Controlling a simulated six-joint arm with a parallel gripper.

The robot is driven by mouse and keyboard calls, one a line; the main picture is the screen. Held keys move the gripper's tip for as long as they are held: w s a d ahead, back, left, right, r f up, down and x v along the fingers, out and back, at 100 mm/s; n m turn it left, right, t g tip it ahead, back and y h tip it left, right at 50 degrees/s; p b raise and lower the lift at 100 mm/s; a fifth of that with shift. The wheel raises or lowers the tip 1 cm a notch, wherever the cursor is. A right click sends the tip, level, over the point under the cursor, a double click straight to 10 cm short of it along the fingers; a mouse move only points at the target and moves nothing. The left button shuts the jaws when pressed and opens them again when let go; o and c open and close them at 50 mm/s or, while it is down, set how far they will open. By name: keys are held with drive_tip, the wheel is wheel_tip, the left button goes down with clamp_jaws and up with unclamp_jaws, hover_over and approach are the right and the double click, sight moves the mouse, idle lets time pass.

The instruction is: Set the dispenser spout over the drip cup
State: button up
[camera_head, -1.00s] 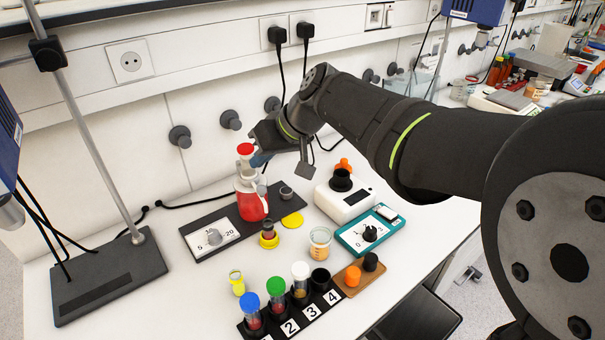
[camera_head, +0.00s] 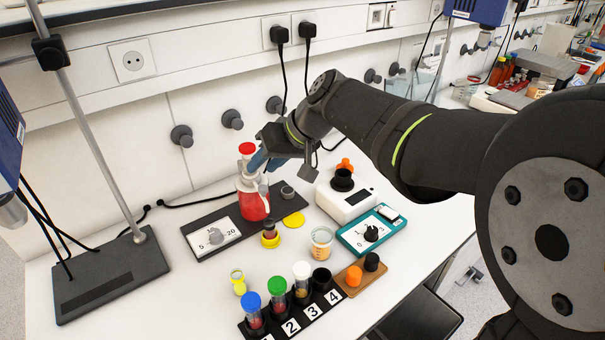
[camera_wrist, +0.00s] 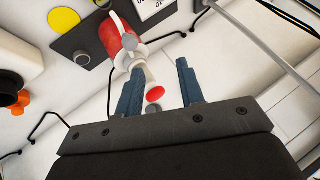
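The dispenser (camera_head: 254,204) is a red bottle with a white top and red cap. It stands upright on a black base plate with a dial. My gripper (camera_head: 262,162) is at its upper part. In the wrist view, the fingers of my gripper (camera_wrist: 160,68) are apart. The dispenser (camera_wrist: 118,38) is beyond the left finger, and its red cap (camera_wrist: 155,93) shows between the fingers. Whether a finger touches it I cannot tell. The spout's direction is unclear. A small dark grey cup (camera_head: 287,192), possibly the drip cup, sits on the plate right of the bottle.
A yellow disc (camera_head: 294,219) and a yellow-based small vessel (camera_head: 270,238) are near the plate's front. A white device (camera_head: 345,204), a beaker (camera_head: 321,242), a teal device (camera_head: 370,232) and a numbered tube rack (camera_head: 294,316) stand around. A stand (camera_head: 110,278) is left.

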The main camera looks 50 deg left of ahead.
drive_tip(key=shift+o, duration=0.2)
drive_tip(key=f+m, duration=0.1)
drive_tip(key=m, duration=0.1)
drive_tip(key=w+d+f+m+g, duration=0.1)
drive_tip(key=f, duration=0.1)
drive_tip(key=w+d+f+m+g, duration=0.1)
drive_tip(key=f+m, duration=0.1)
drive_tip(key=shift+w+d+m+h, duration=0.1)
drive_tip(key=shift+d+m+h, duration=0.1)
drive_tip(key=shift+m+h, duration=0.1)
drive_tip(key=m+g+y, duration=0.5)
drive_tip(key=m+y, duration=0.3)
drive_tip(key=m, duration=1.3)
approach(263, 187)
drive_tip(key=x, duration=1)
drive_tip(key=shift+f, duration=0.4)
drive_tip(key=shift+c, duration=0.4)
clamp_jaws()
